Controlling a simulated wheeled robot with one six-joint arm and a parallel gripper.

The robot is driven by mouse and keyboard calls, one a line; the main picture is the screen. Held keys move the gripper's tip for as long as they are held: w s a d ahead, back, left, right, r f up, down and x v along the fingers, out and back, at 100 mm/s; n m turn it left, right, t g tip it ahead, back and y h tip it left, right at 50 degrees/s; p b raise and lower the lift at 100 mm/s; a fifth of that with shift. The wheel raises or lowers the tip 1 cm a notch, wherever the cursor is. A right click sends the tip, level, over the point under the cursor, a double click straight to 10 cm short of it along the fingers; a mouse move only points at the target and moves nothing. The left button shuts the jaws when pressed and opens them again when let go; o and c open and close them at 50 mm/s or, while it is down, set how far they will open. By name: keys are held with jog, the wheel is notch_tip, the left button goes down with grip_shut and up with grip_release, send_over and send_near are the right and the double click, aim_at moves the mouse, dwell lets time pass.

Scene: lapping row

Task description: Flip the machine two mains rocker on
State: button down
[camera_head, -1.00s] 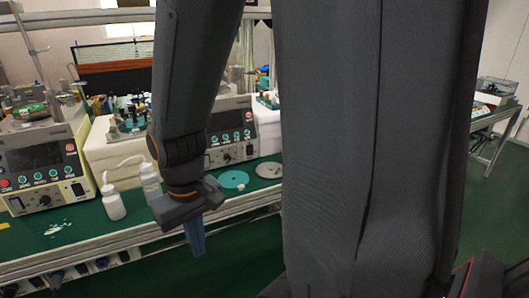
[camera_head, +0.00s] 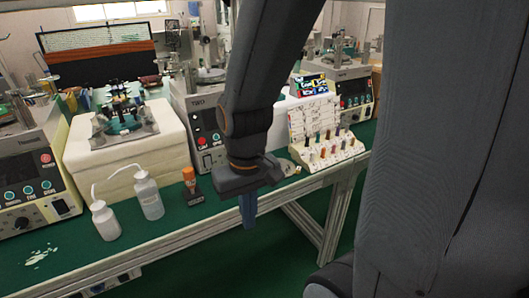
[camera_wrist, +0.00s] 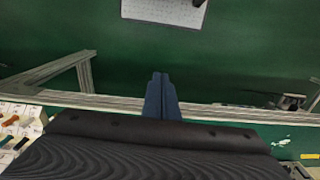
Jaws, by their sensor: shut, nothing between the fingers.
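The machine marked "TWO" (camera_head: 203,120) stands on the bench in the head view, behind my arm. My gripper (camera_head: 248,222) hangs pointing down in front of the bench's front edge, below that machine, apart from everything. Its blue fingers are together and empty. In the wrist view the closed fingers (camera_wrist: 161,97) show over the green floor and the bench edge rail.
Two white bottles (camera_head: 149,195) and an orange-capped bottle (camera_head: 190,183) stand on the green bench (camera_head: 170,222). A rack of coloured pieces (camera_head: 328,150) is right of my gripper. Another machine (camera_head: 28,175) stands at left. A pale perforated panel (camera_wrist: 165,10) tops the wrist view.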

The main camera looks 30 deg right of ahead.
jog(key=w+d+f+m+t, duration=0.1)
jog(key=w+d+m+t, duration=0.2)
jog(key=w+d+m, duration=0.2)
jog(key=w+d+f+m+t, duration=0.2)
jog(key=w+d+m+t, duration=0.2)
jog(key=w+d, duration=0.3)
jog(key=w+d+f+m+t+b, duration=0.1)
jog(key=w+d+m+t, duration=0.3)
jog(key=w+d+m, duration=0.2)
jog(key=shift+w+d+f+m, duration=0.15)
jog(key=shift+w+d, duration=0.1)
jog(key=shift+d, duration=0.25)
jog(key=shift+w+d+f+m, duration=0.15)
jog(key=shift+w+d, duration=0.1)
jog(key=shift+d, duration=0.2)
jog(key=shift+w+d+r+m+t, duration=0.1)
jog(key=shift+d+r+m+t, duration=0.2)
jog(key=shift+m+t, duration=0.2)
jog(key=shift+d+r+m+t, duration=0.15)
jog(key=shift+r+m+t, duration=0.15)
jog(key=shift+m+t, duration=0.2)
jog(key=x, duration=1.2)
jog(key=shift+w+a+r+p, duration=0.25)
jog(key=shift+w+r+p, duration=0.05)
jog(key=shift+w+r, duration=0.05)
jog(key=shift+x, duration=0.75)
jog(key=shift+w+r, duration=0.1)
jog(key=shift+r, duration=0.05)
